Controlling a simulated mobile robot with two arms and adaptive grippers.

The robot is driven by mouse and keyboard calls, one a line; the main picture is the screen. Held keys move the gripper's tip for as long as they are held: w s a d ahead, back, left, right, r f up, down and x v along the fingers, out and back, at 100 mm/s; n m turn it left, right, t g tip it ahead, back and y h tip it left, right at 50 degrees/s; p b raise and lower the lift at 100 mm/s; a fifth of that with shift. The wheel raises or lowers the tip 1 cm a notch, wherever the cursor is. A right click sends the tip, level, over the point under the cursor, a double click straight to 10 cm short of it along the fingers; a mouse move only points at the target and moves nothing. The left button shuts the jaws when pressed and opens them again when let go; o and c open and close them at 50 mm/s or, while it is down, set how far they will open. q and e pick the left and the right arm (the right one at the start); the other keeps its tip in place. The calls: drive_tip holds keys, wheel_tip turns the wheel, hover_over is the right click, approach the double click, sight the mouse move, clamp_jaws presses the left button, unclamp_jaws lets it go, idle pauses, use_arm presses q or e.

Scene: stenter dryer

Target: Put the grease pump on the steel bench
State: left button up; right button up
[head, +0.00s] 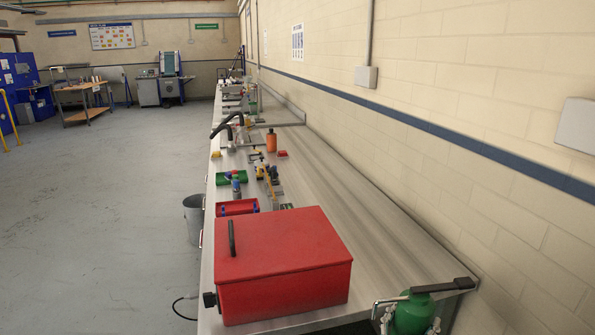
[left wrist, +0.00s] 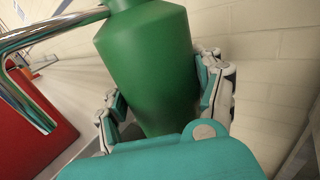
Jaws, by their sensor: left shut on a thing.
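The grease pump is a green bottle-shaped body (head: 414,313) with a dark lever and a bent chrome spout, at the bottom right of the head view. My left gripper (head: 411,327) is shut on its body. In the left wrist view the green body (left wrist: 150,65) stands between the two teal and white fingers, with the chrome spout to the left. The steel bench (head: 365,235) runs along the right wall. The pump shows at its near right end; I cannot tell whether it is over the bench top. My right gripper is in neither view.
A large red box (head: 285,262) fills the near left of the bench. Behind it are a red tray (head: 236,207), a green tray (head: 231,177), tools and an orange bottle (head: 271,140). The bench's right strip along the wall is bare. A bucket (head: 193,215) stands left of the bench.

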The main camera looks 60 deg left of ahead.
use_arm(q)
drive_tip(key=w+a+r+n+g+y+p, duration=0.1)
drive_tip(key=w+a+r+n+g+y, duration=0.3)
drive_tip(key=a, duration=0.7)
drive_tip(key=w+a+r+n+g+y+p, duration=0.2)
drive_tip(key=w+a+r+y, duration=0.4)
drive_tip(key=a, duration=0.5)
drive_tip(key=shift+w+f+h+b, duration=0.15)
drive_tip(key=shift+f+h+b, duration=0.2)
drive_tip(key=shift+f, duration=1.45)
drive_tip(key=shift+w+f+h+b, duration=0.15)
drive_tip(key=shift+f+h+b, duration=0.2)
drive_tip(key=shift+f, duration=1.5)
drive_tip(key=shift+w+f+h+b, duration=0.15)
drive_tip(key=shift+f+h+b, duration=0.2)
drive_tip(key=shift+f, duration=1.45)
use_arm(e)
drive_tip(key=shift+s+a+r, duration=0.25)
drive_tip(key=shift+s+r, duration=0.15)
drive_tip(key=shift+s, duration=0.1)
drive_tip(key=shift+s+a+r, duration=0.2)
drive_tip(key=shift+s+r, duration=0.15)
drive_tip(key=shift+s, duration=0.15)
use_arm(q)
drive_tip(key=shift+s, duration=0.1)
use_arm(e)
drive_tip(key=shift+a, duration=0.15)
